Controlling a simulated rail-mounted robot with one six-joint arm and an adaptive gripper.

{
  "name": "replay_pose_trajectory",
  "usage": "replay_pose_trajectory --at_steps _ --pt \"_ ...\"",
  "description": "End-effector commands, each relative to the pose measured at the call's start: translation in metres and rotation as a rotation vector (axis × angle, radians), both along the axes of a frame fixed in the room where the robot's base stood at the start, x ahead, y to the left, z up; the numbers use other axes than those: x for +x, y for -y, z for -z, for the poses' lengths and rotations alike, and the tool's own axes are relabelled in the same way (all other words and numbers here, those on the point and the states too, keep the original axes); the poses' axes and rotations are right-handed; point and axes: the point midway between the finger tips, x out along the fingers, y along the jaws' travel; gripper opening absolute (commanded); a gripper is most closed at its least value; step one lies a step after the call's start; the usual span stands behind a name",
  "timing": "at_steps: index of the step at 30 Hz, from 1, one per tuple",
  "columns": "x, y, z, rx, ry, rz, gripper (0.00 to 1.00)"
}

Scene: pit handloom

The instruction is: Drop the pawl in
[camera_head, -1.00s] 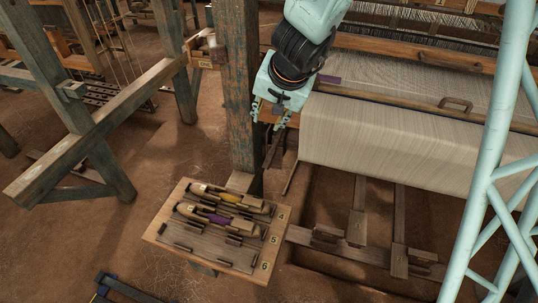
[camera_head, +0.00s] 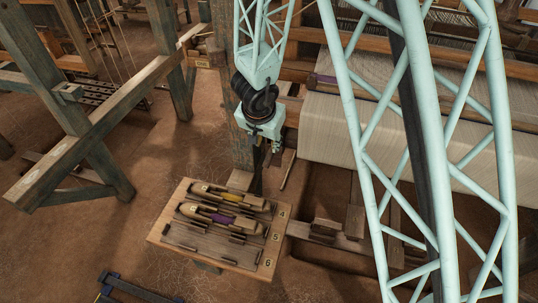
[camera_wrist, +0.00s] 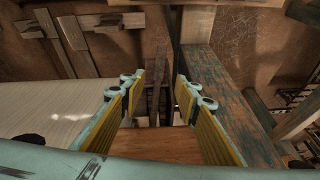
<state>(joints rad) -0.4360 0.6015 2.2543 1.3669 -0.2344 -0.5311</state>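My gripper (camera_head: 262,146) points down beside the wooden loom post (camera_head: 240,120), at the left end of the cloth roll. In the wrist view my gripper (camera_wrist: 158,84) is open, its yellow-padded fingers well apart. Narrow dark wooden bars (camera_wrist: 154,102) show in the gap between the fingertips. A long dark bar (camera_wrist: 175,45) runs up the picture beyond them. I cannot tell which of these is the pawl, or whether any touches a finger. An orange-brown wooden surface (camera_wrist: 160,145) lies between the finger bases. The cloth roll (camera_head: 335,130) also shows in the wrist view (camera_wrist: 60,112).
A small wooden table (camera_head: 190,255) holds shuttles with yellow (camera_head: 229,195) and purple (camera_head: 222,218) yarn, beside labels 4, 5 and 6. Treadles (camera_head: 352,225) lie below the cloth. The weathered post (camera_wrist: 220,75) stands close to my right finger in the wrist view.

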Motion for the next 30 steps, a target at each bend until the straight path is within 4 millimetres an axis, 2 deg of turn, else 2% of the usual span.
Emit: replay_pose_trajectory --at_steps 19,30 --pt "0.001 0.001 0.006 -0.007 -0.003 0.004 0.29" --pt "0.009 0.002 0.028 -0.008 -0.003 0.003 0.29"
